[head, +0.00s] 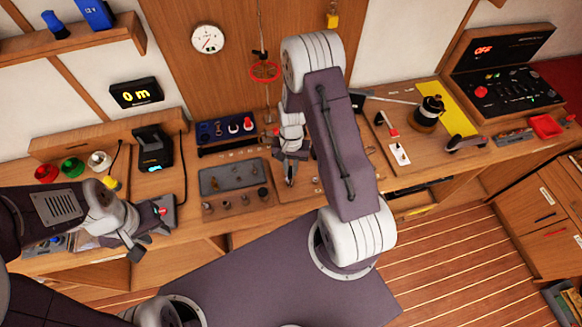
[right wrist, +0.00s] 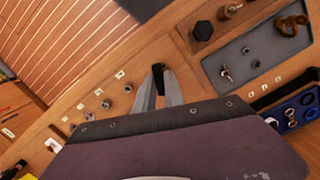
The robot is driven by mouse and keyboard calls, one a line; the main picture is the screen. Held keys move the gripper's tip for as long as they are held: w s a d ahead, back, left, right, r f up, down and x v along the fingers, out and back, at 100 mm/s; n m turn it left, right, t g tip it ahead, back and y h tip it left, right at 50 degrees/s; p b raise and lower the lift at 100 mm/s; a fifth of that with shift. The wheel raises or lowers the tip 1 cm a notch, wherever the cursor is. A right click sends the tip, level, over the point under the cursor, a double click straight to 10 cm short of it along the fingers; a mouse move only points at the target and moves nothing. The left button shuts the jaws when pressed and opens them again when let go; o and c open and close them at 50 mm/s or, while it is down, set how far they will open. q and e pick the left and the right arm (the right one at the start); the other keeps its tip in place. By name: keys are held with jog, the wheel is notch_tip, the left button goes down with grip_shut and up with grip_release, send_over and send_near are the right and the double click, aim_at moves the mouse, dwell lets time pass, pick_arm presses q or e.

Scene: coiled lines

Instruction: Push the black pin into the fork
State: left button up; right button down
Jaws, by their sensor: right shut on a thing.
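My right gripper (head: 289,182) points down over the bench in the head view, in front of the brown back panel. In the right wrist view its two fingers (right wrist: 167,88) are closed on a small black piece, the black pin (right wrist: 158,72), which shows between the fingertips and is mostly hidden by them. Several small metal fittings (right wrist: 128,88) stand beside the fingers in a row with white labels. I cannot tell which of them is the fork. My left gripper (head: 150,230) is at the left front of the bench, its fingers apart and empty.
A grey tray (right wrist: 262,66) with metal fittings lies at the upper right of the wrist view, next to a black hex knob (right wrist: 202,30). A blue tray (head: 210,133) is behind. A winch (head: 428,112) and a black control box (head: 505,75) stand to the right.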

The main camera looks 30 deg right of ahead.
jog(key=shift+a+f, duration=0.1)
jog(key=shift+f, duration=0.65)
pick_arm(q)
jog(key=shift+f, duration=0.55)
jog(key=shift+d+r, duration=0.1)
pick_arm(e)
jog(key=shift+d, duration=0.2)
jog(key=shift+a, duration=0.2)
jog(key=shift+d, duration=0.15)
